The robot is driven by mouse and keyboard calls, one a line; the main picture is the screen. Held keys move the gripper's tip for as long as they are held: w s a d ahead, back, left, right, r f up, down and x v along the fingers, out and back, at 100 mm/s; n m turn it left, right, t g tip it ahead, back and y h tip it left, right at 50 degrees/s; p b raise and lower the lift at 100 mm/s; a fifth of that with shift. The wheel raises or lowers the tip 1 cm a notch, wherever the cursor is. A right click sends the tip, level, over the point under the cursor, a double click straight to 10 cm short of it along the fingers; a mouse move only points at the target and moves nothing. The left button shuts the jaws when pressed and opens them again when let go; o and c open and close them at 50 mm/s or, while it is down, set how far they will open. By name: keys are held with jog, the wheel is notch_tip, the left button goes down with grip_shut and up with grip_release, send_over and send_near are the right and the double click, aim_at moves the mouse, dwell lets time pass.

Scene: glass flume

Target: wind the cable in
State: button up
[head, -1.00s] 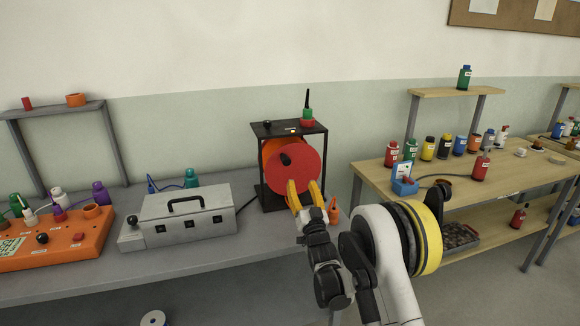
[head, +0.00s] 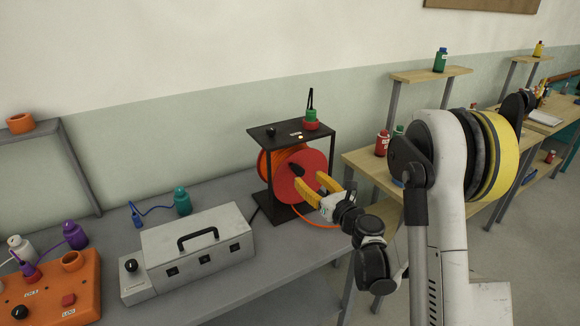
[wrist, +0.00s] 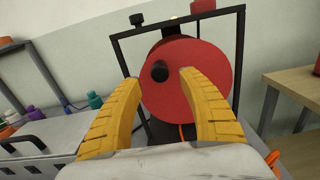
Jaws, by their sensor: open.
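A cable reel with a red disc face (head: 312,172) and an orange drum of cable behind it (head: 268,163) stands in a black frame (head: 333,150) on the grey bench. A black crank knob (head: 296,169) sticks out from the disc; in the wrist view the knob (wrist: 160,71) lies left of the disc's middle. Orange cable (head: 312,219) runs out low onto the bench. My gripper (head: 312,187) is in front of the disc with yellow fingers apart. In the wrist view my open gripper (wrist: 158,85) has the knob between its fingertips, apparently not touched.
A grey metal box with a black handle (head: 197,240) stands left of the reel. An orange station (head: 65,290) is at the far left. A green-and-red piece (head: 312,120) sits on the frame's top. A wooden table (head: 370,172) stands to the right.

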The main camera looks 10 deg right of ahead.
aim_at(296, 168)
jog(key=b+x, duration=0.1)
jog(key=x, duration=0.7)
jog(key=shift+f, duration=0.1)
jog(key=shift+w, duration=0.1)
grip_shut()
